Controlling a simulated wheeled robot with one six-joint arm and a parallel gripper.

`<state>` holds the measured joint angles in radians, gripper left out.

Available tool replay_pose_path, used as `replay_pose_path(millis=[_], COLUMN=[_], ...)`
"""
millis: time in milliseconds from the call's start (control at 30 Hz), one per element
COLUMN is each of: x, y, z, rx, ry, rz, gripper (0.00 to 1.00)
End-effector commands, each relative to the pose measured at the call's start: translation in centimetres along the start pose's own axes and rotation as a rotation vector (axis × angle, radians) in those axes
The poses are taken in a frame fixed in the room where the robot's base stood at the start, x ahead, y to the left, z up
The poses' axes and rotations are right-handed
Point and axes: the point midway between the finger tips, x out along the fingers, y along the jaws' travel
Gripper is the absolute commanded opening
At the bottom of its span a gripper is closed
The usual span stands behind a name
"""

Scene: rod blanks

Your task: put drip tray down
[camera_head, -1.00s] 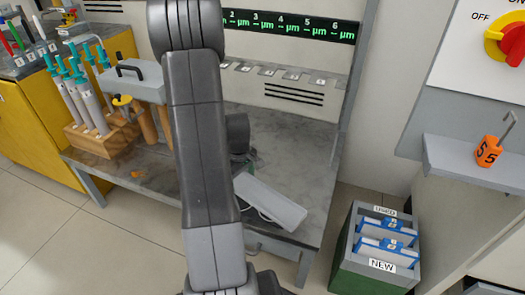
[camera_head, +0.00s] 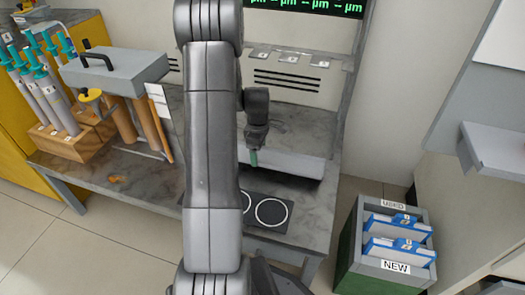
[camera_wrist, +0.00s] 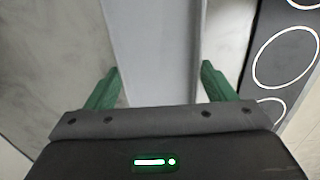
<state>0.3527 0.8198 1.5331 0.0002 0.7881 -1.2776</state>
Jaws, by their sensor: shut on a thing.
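The drip tray (camera_head: 290,163), a long pale grey piece, is near the back of the bench, left end hidden behind my arm.
A dark plate with white rings (camera_head: 285,203) lies on the bench's front, partly behind my arm; it also shows in the wrist view (camera_wrist: 262,85). A wooden rack of syringe-like tools (camera_head: 62,150) stands left. A USED/NEW bin (camera_head: 352,245) stands on the floor right.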

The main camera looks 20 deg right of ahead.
Motion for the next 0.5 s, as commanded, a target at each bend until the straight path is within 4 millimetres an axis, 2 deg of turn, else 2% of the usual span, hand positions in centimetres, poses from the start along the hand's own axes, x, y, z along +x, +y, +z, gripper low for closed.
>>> replay_pose_path(millis=[33, 200, 367, 500], x=[0.3, 0.2, 0.1, 1.3], y=[1.4, 4.2, 5.3, 5.3], z=[0.0, 0.0, 0.0, 0.0], rx=[0.002, 0.000, 0.000, 0.000], ry=[0.001, 0.000, 0.000, 0.000], rz=[0.004, 0.002, 0.001, -0.001], gripper=[0.47, 0.47, 0.47, 0.47])
